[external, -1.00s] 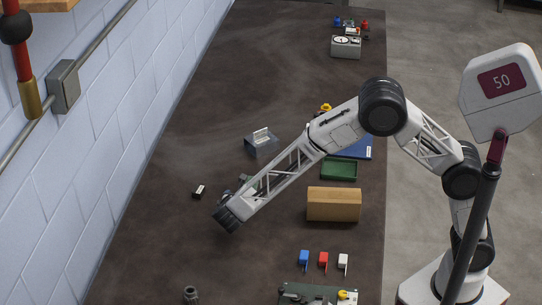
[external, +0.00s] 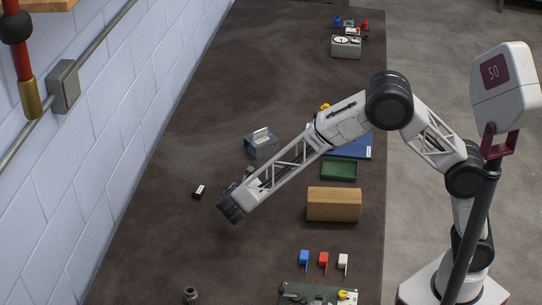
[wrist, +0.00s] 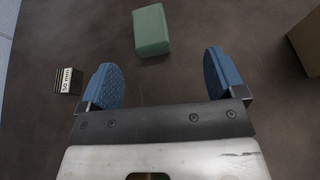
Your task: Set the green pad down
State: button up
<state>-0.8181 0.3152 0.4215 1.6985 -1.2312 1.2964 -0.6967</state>
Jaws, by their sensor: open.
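The green pad (wrist: 151,30) is a pale green block. In the wrist view it appears to lie on the dark bench top, ahead of my fingers and apart from them. My gripper (wrist: 164,68) is open, with its two blue textured fingers spread and nothing between them. In the external view my forearm reaches down to the left over the bench, and I cannot make out the fingertips or clearly see the pad there.
A small black block marked 50 mm (wrist: 68,80) lies left of my fingers. A wall runs along the left.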

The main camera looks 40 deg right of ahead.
jog(key=s+d+r+m+g+y, duration=0.1)
jog(key=s+d+r+m+g, duration=0.25)
jog(key=d, duration=0.65)
jog(key=s+d+r+m+g+y, duration=0.1)
jog(key=s+d+r+m, duration=0.2)
jog(key=d+r+m, duration=0.55)
jog(key=s+d+r+g+y, duration=0.15)
jog(key=s+d+r, duration=0.25)
jog(key=d, duration=0.9)
jog(key=s+d+r+m+y, duration=0.1)
jog(key=s+d+m, duration=0.3)
jog(key=s, duration=0.4)
jog(key=s+d+r+m+y, duration=0.1)
jog(key=s+d+m+y, duration=0.2)
jog(key=s, duration=0.6)
jog(key=s+d+r+m+y, duration=0.1)
jog(key=s+d+m+y, duration=0.1)
jog(key=s+d+m, duration=0.5)
jog(key=shift+s+d+r, duration=0.15)
jog(key=shift+s+d, duration=0.95)
jog(key=shift+s, duration=0.05)
